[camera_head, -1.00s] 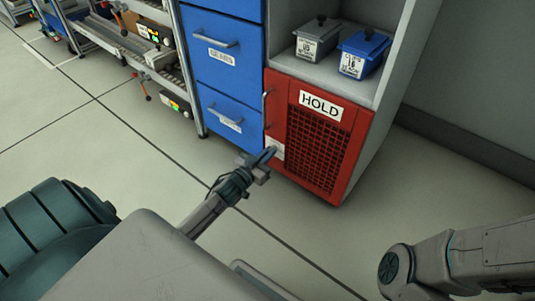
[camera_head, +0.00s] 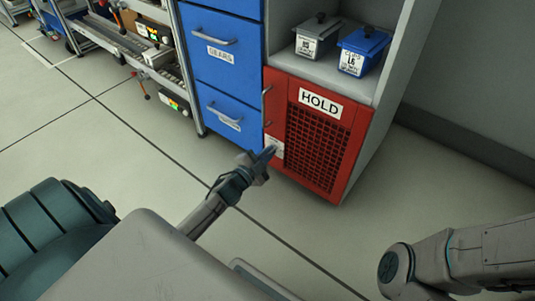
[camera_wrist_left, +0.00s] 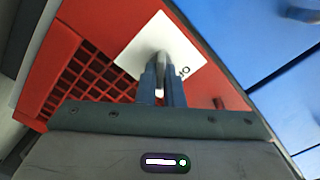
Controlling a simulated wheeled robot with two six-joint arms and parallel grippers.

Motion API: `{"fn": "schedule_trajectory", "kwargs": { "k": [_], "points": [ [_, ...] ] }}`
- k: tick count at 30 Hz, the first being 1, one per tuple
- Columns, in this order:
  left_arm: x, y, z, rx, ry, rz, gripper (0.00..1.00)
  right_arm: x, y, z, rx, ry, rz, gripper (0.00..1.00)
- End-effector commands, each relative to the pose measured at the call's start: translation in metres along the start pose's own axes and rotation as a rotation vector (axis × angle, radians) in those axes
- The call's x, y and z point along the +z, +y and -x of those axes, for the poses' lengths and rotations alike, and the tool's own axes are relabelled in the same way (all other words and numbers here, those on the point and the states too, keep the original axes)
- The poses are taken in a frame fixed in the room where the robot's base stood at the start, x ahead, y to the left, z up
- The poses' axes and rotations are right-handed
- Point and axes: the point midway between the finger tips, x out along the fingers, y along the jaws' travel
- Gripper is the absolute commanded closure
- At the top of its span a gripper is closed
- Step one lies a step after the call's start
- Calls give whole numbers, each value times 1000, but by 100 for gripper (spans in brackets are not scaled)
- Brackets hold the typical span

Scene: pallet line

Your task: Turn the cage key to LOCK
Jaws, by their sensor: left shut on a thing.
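The red cage door (camera_head: 345,158) with a mesh panel and a HOLD label is closed below the shelf. A white lock plate (camera_head: 275,146) is on its lower left side. My left gripper (camera_head: 268,154) is at this plate. In the left wrist view the gripper (camera_wrist_left: 162,95) is shut on the key (camera_wrist_left: 160,70), a small grey piece in front of the white plate (camera_wrist_left: 185,52). Part of a marking shows at the plate's edge; the fingers hide the rest, so I cannot read the key's position. My right gripper is not in view; only its arm shows at lower right.
Blue drawers (camera_head: 228,108) with handles stand left of the cage. A grey bin (camera_head: 317,38) and a blue bin (camera_head: 362,50) sit on the shelf above it. The door's handle (camera_head: 267,105) is above the plate. The floor in front is clear.

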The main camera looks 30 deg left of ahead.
Motion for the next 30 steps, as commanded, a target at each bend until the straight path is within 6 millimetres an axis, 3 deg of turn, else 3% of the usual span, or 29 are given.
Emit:
{"fn": "schedule_trajectory", "kwargs": {
  "k": [15, 30],
  "points": [
    [1, 3, 0, 0, 1, -467, 100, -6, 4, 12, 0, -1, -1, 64],
    [1, 4, 0, 0, 1, -695, 100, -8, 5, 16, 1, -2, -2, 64]
  ]
}}
